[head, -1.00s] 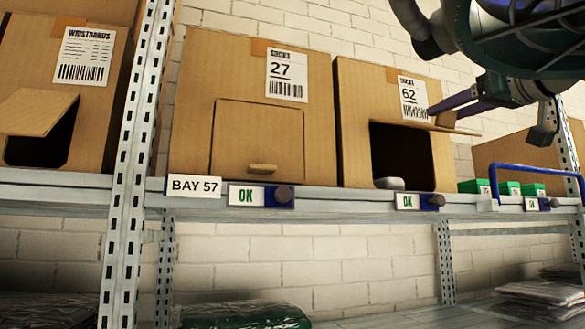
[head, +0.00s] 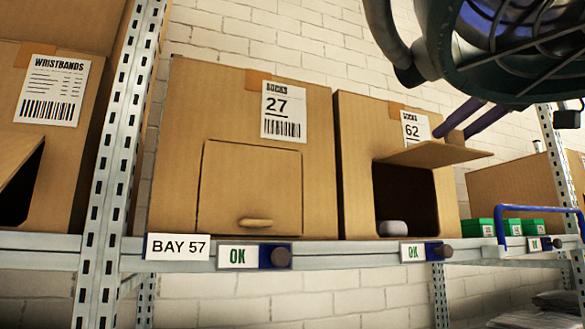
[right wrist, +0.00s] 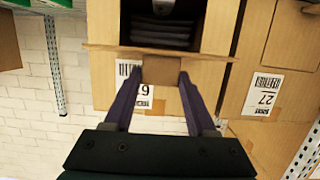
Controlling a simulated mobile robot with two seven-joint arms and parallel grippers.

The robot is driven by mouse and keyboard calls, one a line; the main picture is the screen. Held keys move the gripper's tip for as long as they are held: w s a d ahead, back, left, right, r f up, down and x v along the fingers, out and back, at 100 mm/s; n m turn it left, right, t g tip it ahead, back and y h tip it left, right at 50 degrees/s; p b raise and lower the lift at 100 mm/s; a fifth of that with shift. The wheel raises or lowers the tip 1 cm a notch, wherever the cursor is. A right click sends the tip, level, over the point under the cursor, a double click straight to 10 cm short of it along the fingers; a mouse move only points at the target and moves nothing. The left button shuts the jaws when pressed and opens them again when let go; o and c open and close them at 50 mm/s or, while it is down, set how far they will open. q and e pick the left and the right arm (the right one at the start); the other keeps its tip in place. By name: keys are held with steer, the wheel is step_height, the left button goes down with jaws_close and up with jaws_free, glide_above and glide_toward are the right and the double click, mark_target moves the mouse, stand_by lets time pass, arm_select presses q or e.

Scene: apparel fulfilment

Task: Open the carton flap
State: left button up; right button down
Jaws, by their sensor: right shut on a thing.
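The carton marked 62 (head: 355,150) stands on the shelf with its flap (head: 433,154) swung out and up, roughly level, above a dark opening (head: 405,198). A pale rounded thing (head: 392,228) shows inside. My right gripper (head: 455,130) reaches over the flap from the upper right. In the right wrist view, where the carton appears upside down, its fingers are shut on the flap's brown tab (right wrist: 162,72). Dark folded items (right wrist: 162,32) lie inside the opening. The carton marked 27 (head: 185,130) has its flap (head: 250,188) closed. My left gripper is out of view.
A wristbands carton (head: 75,150) with a partly raised flap stands at left, behind a metal post (head: 120,150). Small green boxes (head: 505,228) and a blue rail (head: 530,208) are at right. Knobs (head: 280,256) line the shelf edge.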

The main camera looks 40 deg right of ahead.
steer(key=shift+w+f, duration=0.1)
steer(key=shift+f, duration=0.25)
steer(key=c, duration=0.6)
jaws_free()
steer(key=o, duration=0.4)
steer(key=shift+r, duration=0.1)
steer(key=shift+s, duration=0.2)
steer(key=shift+s+a+r+b, duration=0.1)
steer(key=shift+s+b, duration=0.25)
steer(key=b+v, duration=0.3)
steer(key=v, duration=0.6)
steer(key=shift+r, duration=0.1)
